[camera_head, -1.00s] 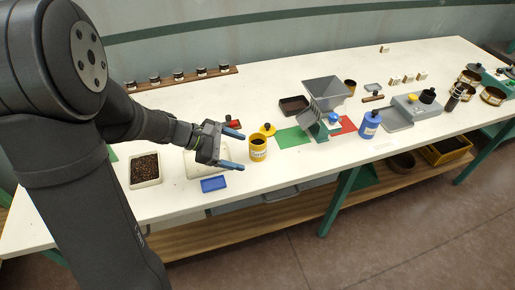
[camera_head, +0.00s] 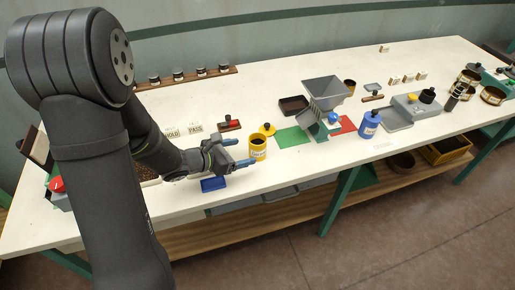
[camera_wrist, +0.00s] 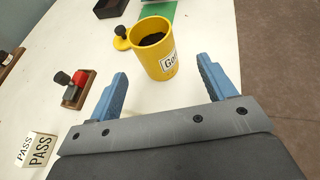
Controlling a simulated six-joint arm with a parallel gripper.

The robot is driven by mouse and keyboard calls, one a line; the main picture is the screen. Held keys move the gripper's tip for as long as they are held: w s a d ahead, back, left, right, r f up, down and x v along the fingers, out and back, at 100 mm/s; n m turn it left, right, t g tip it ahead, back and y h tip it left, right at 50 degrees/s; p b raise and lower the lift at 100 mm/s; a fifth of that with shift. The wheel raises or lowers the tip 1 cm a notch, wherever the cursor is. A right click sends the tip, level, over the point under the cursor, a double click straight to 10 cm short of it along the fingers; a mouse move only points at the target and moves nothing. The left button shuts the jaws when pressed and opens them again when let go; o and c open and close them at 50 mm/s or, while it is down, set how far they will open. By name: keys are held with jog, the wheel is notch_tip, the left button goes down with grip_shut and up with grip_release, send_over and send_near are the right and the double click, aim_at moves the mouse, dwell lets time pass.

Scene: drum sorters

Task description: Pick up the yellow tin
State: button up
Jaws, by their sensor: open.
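The yellow tin (camera_head: 257,147) stands upright on the white bench, with dark contents and a white label on its side. In the wrist view the tin (camera_wrist: 152,52) is ahead of the fingers, about between their lines. A yellow lid with a dark knob (camera_wrist: 122,37) lies beside it, on its left. My gripper (camera_head: 241,152) is open and empty, its blue fingertips just left of the tin and apart from it. Both blue fingers also show in the wrist view (camera_wrist: 161,82).
A blue tray (camera_head: 213,184) lies under my gripper near the front edge.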

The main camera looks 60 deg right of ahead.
aim_at(264, 137)
jog(key=x, duration=0.8)
jog(key=shift+w+d+f, duration=0.2)
jog(key=shift+w+f, duration=0.05)
jog(key=c, duration=1.1)
jog(key=shift+r, duration=0.2)
jog(key=shift+r, duration=1.6)
jog(key=shift+s+r, duration=0.1)
jog(key=shift+r, duration=0.3)
jog(key=shift+s+a+r, duration=0.6)
jog(key=shift+s+r, duration=0.5)
jog(key=shift+s, duration=0.65)
jog(key=shift+s+a+r, duration=0.65)
jog(key=shift+s+r, duration=0.45)
jog(key=shift+s, duration=0.7)
jog(key=shift+s+a+r, duration=0.6)
jog(key=shift+s+r, duration=0.5)
jog(key=shift+s, duration=0.65)
